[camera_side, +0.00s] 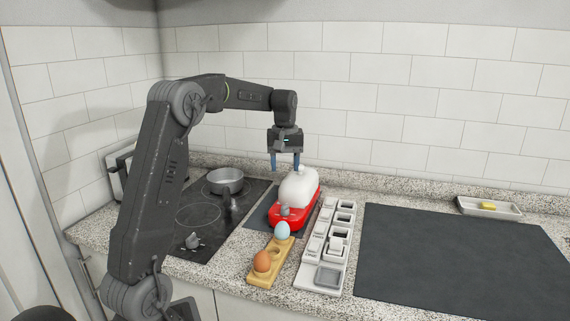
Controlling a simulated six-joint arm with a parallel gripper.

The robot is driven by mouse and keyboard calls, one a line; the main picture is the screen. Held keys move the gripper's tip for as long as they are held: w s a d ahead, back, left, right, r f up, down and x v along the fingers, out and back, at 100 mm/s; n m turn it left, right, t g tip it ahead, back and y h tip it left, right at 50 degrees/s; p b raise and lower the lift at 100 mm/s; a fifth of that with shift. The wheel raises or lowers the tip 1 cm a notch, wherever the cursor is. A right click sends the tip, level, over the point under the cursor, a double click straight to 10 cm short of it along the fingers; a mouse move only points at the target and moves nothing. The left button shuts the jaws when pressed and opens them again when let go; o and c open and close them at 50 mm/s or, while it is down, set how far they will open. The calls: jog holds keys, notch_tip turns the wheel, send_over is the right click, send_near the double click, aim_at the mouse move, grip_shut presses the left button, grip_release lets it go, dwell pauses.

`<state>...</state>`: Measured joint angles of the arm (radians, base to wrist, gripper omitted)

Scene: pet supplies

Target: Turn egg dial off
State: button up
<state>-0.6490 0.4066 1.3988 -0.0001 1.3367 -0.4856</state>
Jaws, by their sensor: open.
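A red egg cooker (301,219) with a white domed lid (298,184) stands on a dark mat on the counter. Its grey dial (284,211) sits on the front end of the red base. The dial's setting is too small to read. My gripper (285,168) points down above the back of the cooker, near the white lid. Its two blue-tipped fingers are apart with nothing between them. I cannot tell whether the fingertips touch the lid.
A wooden egg holder (267,276) with a brown egg (262,261) and a blue egg (282,230) stands in front. A white compartment tray (311,273) is to the right. A cooktop (180,212) with a pot (226,180) is left. A dark mat (450,255) lies clear at right.

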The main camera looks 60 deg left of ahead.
aim_at(285, 205)
dwell(0.3)
notch_tip(285, 205, down, 14)
jog(key=m, duration=0.4)
jog(key=shift+r, duration=0.1)
dwell(0.3)
jog(key=c, duration=0.9)
